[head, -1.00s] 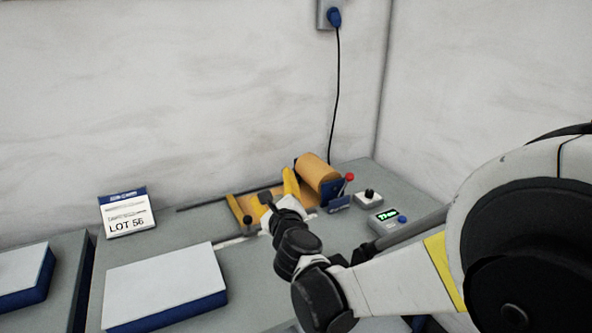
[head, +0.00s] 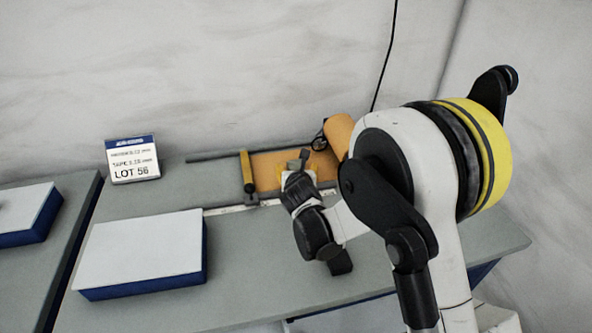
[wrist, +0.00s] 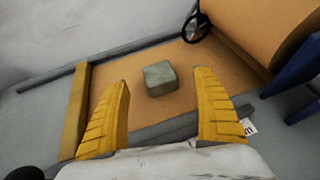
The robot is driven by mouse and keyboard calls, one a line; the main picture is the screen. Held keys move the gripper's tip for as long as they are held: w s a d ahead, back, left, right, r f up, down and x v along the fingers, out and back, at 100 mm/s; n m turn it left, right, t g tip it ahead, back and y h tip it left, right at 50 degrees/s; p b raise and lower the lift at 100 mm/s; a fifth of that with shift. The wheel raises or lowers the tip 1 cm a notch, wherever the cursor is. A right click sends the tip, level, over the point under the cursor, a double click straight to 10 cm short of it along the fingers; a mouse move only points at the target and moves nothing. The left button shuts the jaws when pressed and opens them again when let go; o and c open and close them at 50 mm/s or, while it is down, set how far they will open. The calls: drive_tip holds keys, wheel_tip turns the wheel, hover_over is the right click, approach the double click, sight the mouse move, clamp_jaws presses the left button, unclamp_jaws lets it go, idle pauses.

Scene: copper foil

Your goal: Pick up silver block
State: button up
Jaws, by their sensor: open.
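The silver block (wrist: 160,78) is a small grey cuboid resting on the copper foil sheet (wrist: 105,75). In the wrist view, my gripper (wrist: 164,80) has its two yellow fingers spread wide, one to the left and one to the right of the block. The fingers are open and empty, and the block shows beyond and between them, with foil visible on both sides. In the head view my gripper (head: 301,168) is over the foil sheet (head: 268,166), its fingers partly hidden by the wrist.
A copper roll (wrist: 262,28) with a black ring (wrist: 196,27) lies beyond and right of the block. A yellow bar (head: 248,171) borders the foil's left side. A white-topped blue box (head: 145,248) and a LOT 56 sign (head: 133,160) stand left.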

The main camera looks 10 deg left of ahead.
sight(295, 165)
drive_tip(key=b+x, duration=0.1)
drive_tip(key=x, duration=0.1)
drive_tip(key=b+x, duration=0.1)
drive_tip(key=x, duration=0.1)
drive_tip(key=shift+a+f, duration=0.1)
drive_tip(key=shift+f, duration=0.45)
drive_tip(key=shift+w, duration=0.35)
drive_tip(key=shift+r, duration=0.1)
drive_tip(key=c, duration=1.7)
